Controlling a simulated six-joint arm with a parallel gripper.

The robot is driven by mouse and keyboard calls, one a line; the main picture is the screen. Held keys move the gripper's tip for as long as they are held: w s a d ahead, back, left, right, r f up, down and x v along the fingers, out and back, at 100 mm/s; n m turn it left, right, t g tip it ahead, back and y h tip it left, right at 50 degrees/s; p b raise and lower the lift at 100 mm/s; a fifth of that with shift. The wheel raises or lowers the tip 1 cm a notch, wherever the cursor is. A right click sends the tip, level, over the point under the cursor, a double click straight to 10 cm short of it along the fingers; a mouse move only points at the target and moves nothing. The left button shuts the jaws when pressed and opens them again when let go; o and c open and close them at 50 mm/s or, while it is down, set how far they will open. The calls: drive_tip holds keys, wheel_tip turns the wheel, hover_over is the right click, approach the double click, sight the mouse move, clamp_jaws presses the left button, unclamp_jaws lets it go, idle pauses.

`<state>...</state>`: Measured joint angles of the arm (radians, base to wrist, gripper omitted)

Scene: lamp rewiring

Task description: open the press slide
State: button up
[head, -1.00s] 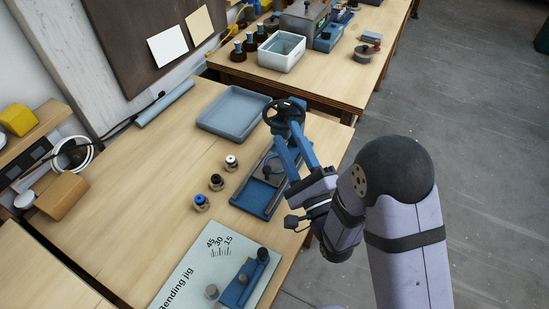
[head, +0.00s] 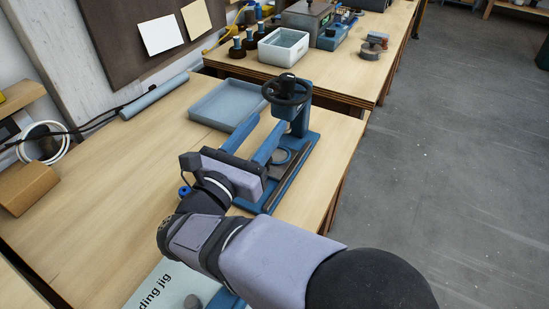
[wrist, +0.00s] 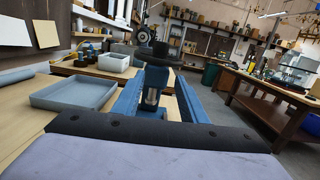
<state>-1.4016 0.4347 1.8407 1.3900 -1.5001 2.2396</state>
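The blue press (head: 301,125) stands near the right edge of the table, with a black handwheel (head: 287,88) on top. Its low base has dark rails (head: 288,186) and a round seat (head: 281,156) below the press head; which part is the slide is hard to tell. My gripper (head: 271,122) is at the left of the press base, with two blue fingers spread and nothing seen between them. In the wrist view, the press head (wrist: 153,84) shows beyond and between the open fingers. My wrist hides the near-left part of the base, and contact is unclear.
A grey-blue tray (head: 195,108) lies behind and left of the press. A blue-topped small part (head: 184,191) is partly hidden by my wrist. The bending jig board (head: 160,290) is at the front. The left middle of the table is clear.

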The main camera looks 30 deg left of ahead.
drive_tip(key=s+f+g, duration=0.1)
drive_tip(key=s+f, duration=0.1)
approach(274, 159)
drive_tip(key=shift+m, duration=0.3)
drive_tip(key=w+r, duration=0.2)
drive_tip(key=r, duration=0.1)
drive_tip(key=shift+w+r+p, duration=0.2)
drive_tip(key=shift+w+p, duration=0.1)
drive_tip(key=shift+w, duration=0.05)
drive_tip(key=w, duration=0.2)
drive_tip(key=w+p, duration=0.1)
drive_tip(key=w, duration=0.2)
drive_tip(key=shift+w+d+r, duration=0.1)
drive_tip(key=shift+w+r, duration=0.15)
drive_tip(key=shift+w, duration=0.05)
drive_tip(key=shift+w+p, duration=0.45)
drive_tip(key=shift+w, duration=0.45)
clamp_jaws()
